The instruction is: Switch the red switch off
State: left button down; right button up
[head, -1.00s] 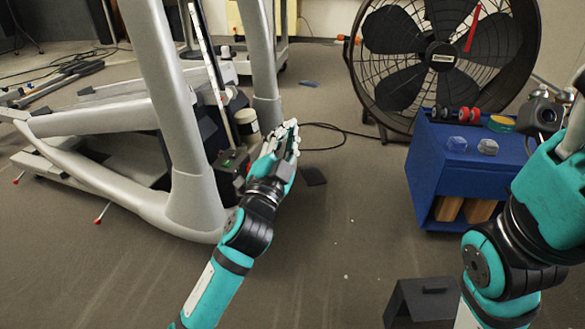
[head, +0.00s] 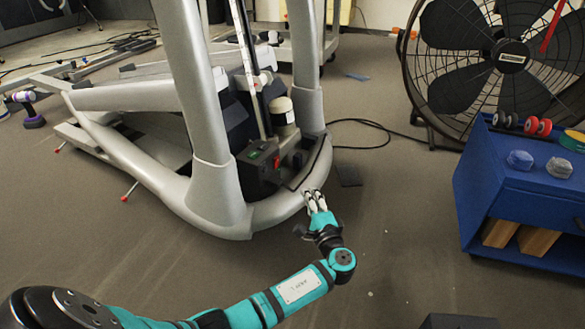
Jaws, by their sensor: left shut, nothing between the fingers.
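A black control box (head: 255,178) sits low inside the grey frame of the elliptical machine (head: 215,185). Its top carries a small green part (head: 261,154) and a small red part (head: 276,162) that looks like the red switch; its on or off position is too small to tell. My left gripper (head: 315,198) is shut and empty, in front of and to the right of the box, close to the machine's curved front foot in the picture. I cannot tell whether it touches the foot. My right gripper is out of view.
A large black fan (head: 513,55) and a blue cabinet (head: 520,185) with dumbbells stand at the right. A beige cylinder (head: 283,115) is beside the box. A cable (head: 375,124) lies behind. The floor (head: 400,230) between machine and cabinet is mostly clear.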

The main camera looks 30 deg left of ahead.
aim_at(277, 162)
pick_arm(q)
jog(key=b+x, duration=0.2)
jog(key=x, duration=0.1)
jog(key=b+x, duration=0.2)
jog(key=x, duration=0.1)
jog(key=b+x, duration=0.2)
jog(key=x, duration=0.1)
jog(key=shift+w+a+f, duration=0.2)
jog(key=shift+f, duration=0.15)
jog(key=a+b, duration=0.2)
jog(key=a, duration=0.1)
jog(key=shift+a+r, duration=0.25)
jog(key=shift+r, duration=0.1)
jog(key=shift+a+r, duration=0.2)
jog(key=shift+a, duration=0.2)
